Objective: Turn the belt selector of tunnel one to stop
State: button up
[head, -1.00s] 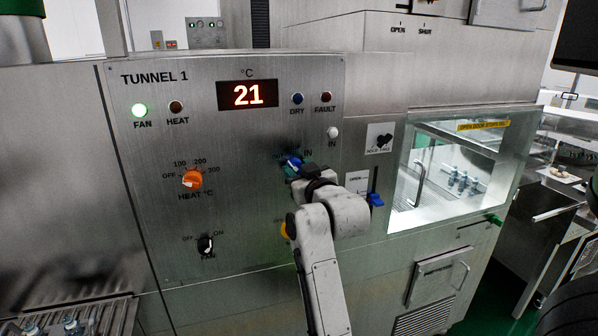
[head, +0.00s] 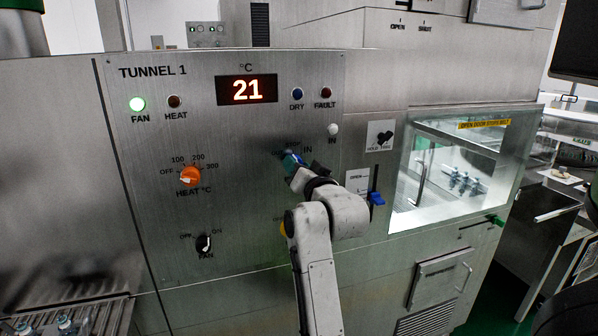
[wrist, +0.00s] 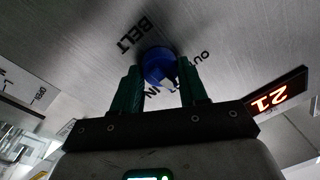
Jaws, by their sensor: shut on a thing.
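The belt selector is a blue knob (wrist: 157,64) on the tunnel 1 panel, beside the word BELT in the wrist view. A white mark on it faces down and slightly right in that view, between the IN and OUT lettering. I cannot tell exactly which label it meets. In the head view the selector (head: 287,157) is mostly hidden by my gripper (head: 294,166). In the wrist view the green fingers of my gripper (wrist: 163,83) are on either side of the knob, shut on it.
The panel also carries an orange heat knob (head: 190,176), a black fan knob (head: 204,243) and a display (head: 247,89) reading 21. A blue handle (head: 376,198) and a window (head: 455,170) are at the right.

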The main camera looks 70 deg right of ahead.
jog(key=shift+m, duration=0.5)
jog(key=o, duration=1.1)
jog(key=shift+c, duration=0.2)
jog(key=shift+a, duration=0.1)
jog(key=b+v, duration=0.2)
jog(key=v, duration=0.8)
jog(key=shift+s+a, duration=0.2)
jog(key=shift+a, duration=0.05)
